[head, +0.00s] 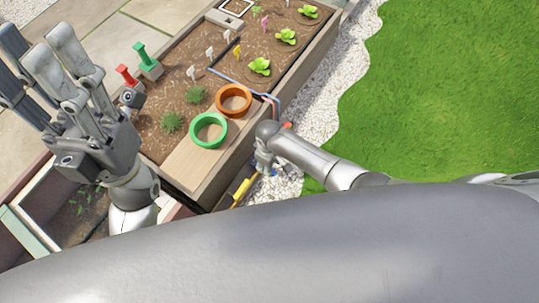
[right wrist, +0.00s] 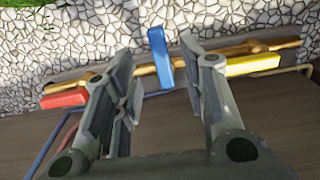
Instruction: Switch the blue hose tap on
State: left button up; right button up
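The blue tap lever (right wrist: 160,58) shows in the right wrist view, standing crosswise to a brass pipe (right wrist: 202,67). A red lever (right wrist: 64,100) lies along the pipe on the left and a yellow lever (right wrist: 253,65) on the right. My right gripper (right wrist: 160,75) is open, with the blue lever in the gap between its fingers; I see no clear contact. In the head view my right gripper (head: 265,158) is low at the bed's right side, close to the yellow lever, and hides the blue lever. My left gripper (head: 40,55) is open and empty, raised at the left.
The raised bed holds a wooden board (head: 190,170) with a green ring (head: 209,144) and an orange ring (head: 248,101). Blue and red hoses cross the bed's edge. White gravel (head: 312,110) and grass (head: 440,90) lie right of the bed. A red tool and a green tool stand near my left gripper.

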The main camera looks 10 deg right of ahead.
notch_tip(320, 180, up, 7)
dwell(0.4)
jog(key=shift+f, duration=0.1)
dwell(0.3)
